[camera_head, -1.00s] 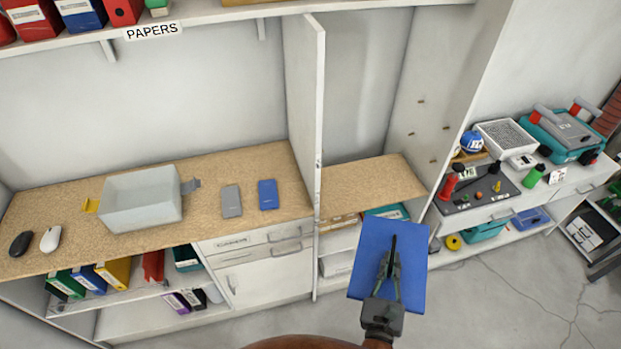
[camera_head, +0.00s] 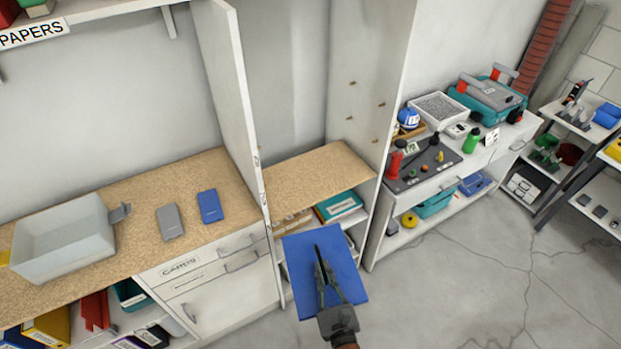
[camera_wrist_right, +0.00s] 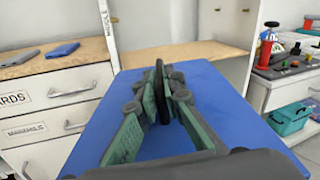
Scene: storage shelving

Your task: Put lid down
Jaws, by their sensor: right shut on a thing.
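The lid (camera_head: 343,262) is a flat blue panel with a dark upright handle. My right gripper (camera_head: 321,265) is shut on the lid's handle and holds it in the air in front of the shelving. In the right wrist view the lid (camera_wrist_right: 225,105) spreads below the fingers of my right gripper (camera_wrist_right: 161,90), which close on the dark handle. A translucent open box (camera_head: 62,240) stands on the wooden counter at the left. My left gripper is not in view.
A grey case (camera_head: 170,221) and a blue case (camera_head: 210,206) lie on the wooden counter (camera_head: 140,255). A white upright panel (camera_head: 232,90) separates it from a bare wooden shelf (camera_head: 310,182). The right-hand unit's top is crowded with tools and a teal case (camera_head: 490,95).

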